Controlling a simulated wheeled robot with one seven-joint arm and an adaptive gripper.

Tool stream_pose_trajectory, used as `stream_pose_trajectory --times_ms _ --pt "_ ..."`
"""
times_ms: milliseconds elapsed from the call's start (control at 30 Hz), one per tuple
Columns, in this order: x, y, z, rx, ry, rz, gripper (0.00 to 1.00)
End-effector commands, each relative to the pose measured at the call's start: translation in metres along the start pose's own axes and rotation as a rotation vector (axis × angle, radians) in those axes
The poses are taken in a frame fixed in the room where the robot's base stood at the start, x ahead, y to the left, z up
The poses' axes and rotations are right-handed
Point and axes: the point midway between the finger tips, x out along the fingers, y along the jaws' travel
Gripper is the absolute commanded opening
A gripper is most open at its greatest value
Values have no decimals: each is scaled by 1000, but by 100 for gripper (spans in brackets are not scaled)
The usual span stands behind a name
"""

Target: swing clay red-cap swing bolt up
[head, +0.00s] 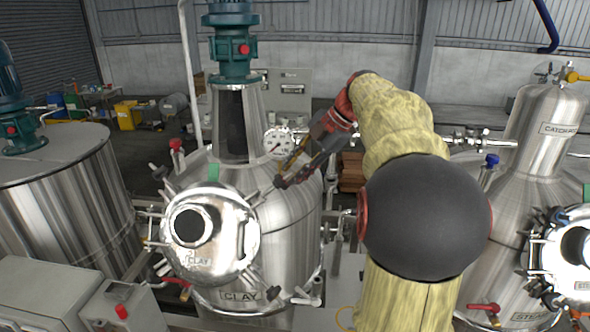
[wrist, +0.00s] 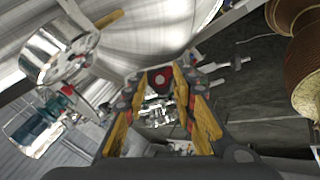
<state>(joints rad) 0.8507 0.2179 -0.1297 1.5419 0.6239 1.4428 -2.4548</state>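My gripper (head: 279,181) is at the upper right of the lid, close to the outer end of a swing bolt (head: 262,194). In the wrist view, a red cap with a dark surround (wrist: 159,80) lies between the tips of my gripper (wrist: 158,79). The yellow-padded fingers stand apart on either side of it; I see no clear grip. In the head view the fingertips hide this cap.
A red-capped fitting (head: 177,150) stands on the tank's left shoulder. A pressure gauge (head: 278,143) is just behind my gripper. A green motor (head: 232,45) tops the tank. Another steel tank (head: 500,220) stands at right; a wide tank (head: 62,200) at left.

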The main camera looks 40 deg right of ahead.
Motion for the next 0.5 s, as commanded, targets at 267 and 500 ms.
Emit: stream_pose_trajectory --times_ms 267,500 --pt "0 0 0 0 0 0 16" --pt "0 0 0 1 0 0 3"
